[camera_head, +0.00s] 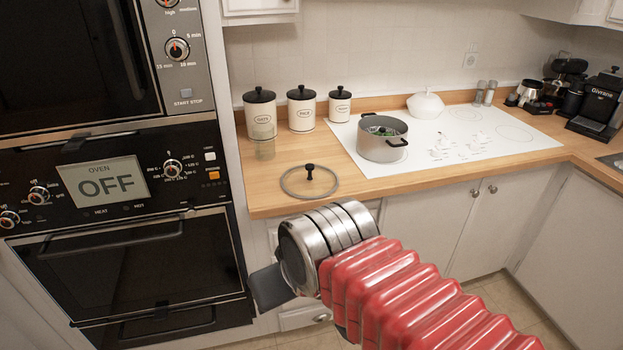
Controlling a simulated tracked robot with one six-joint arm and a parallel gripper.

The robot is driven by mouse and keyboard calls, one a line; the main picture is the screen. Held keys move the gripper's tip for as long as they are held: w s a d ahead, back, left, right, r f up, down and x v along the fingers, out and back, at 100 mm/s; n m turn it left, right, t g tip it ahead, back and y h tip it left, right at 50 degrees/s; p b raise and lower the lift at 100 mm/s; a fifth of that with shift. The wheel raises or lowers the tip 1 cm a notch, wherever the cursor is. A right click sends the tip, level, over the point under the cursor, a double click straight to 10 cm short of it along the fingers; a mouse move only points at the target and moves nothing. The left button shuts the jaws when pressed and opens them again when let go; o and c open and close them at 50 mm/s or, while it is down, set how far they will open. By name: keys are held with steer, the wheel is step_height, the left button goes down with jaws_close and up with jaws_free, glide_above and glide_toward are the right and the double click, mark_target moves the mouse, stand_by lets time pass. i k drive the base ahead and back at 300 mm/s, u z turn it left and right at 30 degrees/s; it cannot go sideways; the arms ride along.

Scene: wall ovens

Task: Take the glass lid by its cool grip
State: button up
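The glass lid (290,187) lies flat on the wooden counter, left of the white cooktop. It is a clear disc with a grey rim, and its small black grip (309,168) stands up from the middle. My gripper (268,287) is in front of and below the counter edge, apart from the lid. One dark finger shows at its left; the rest is hidden behind the metal wrist, so its opening cannot be made out.
A steel pot (382,146) with something green inside stands on the cooktop (460,160). Wall ovens (130,190) rise at left. Bare counter (270,199) surrounds the lid.

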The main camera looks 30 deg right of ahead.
mark_target(310, 181)
steer(key=z, duration=0.05)
steer(key=i, duration=0.95)
steer(key=u, duration=0.1)
